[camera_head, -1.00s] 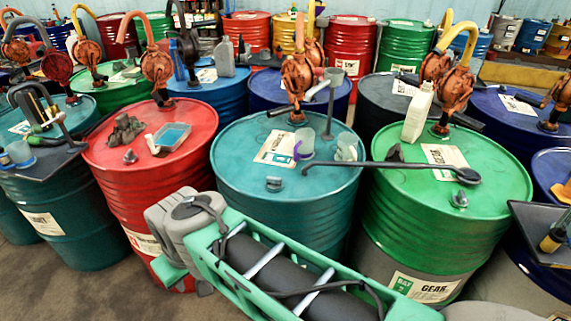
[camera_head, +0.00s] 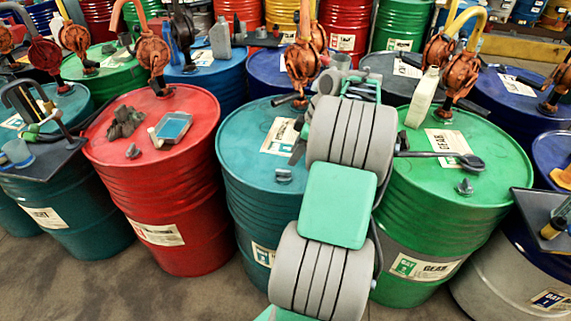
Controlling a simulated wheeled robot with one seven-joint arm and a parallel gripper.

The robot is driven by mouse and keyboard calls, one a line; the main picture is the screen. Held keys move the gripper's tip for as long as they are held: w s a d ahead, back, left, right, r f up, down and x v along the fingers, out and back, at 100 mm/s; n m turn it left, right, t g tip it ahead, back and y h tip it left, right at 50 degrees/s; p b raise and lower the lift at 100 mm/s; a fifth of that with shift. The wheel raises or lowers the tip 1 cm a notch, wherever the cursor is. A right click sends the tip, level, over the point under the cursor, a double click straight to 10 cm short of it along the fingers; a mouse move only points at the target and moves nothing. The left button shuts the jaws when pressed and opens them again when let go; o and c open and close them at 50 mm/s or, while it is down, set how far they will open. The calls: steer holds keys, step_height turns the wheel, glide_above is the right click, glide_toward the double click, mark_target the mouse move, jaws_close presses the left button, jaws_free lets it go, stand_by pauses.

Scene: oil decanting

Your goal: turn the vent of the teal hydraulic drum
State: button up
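The teal drum (camera_head: 250,199) stands in the middle, between the red and green drums, with a paper label on its lid and another on its side. A small grey vent cap (camera_head: 284,175) sits on the near part of its lid. My grey and green arm crosses in front and hides the right side of this drum and lid. A dark grey piece (camera_head: 298,150) shows at the arm's left edge above the lid. It may be part of my gripper, left of the arm and behind the vent. My fingertips are not clearly visible, so their opening is unclear.
The red drum (camera_head: 197,205) at left carries a blue tray (camera_head: 172,127) and rags. The green drum (camera_head: 440,210) at right carries a white bottle (camera_head: 422,97) and a black long-handled tool (camera_head: 468,161). Orange hand pumps (camera_head: 303,62) rise at the back. Floor shows at front left.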

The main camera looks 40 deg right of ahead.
mark_target(284, 170)
steer(key=x, duration=0.7)
steer(key=shift+w+a+f, duration=0.1)
steer(key=shift+w, duration=0.05)
steer(key=shift+c, duration=0.6)
jaws_close()
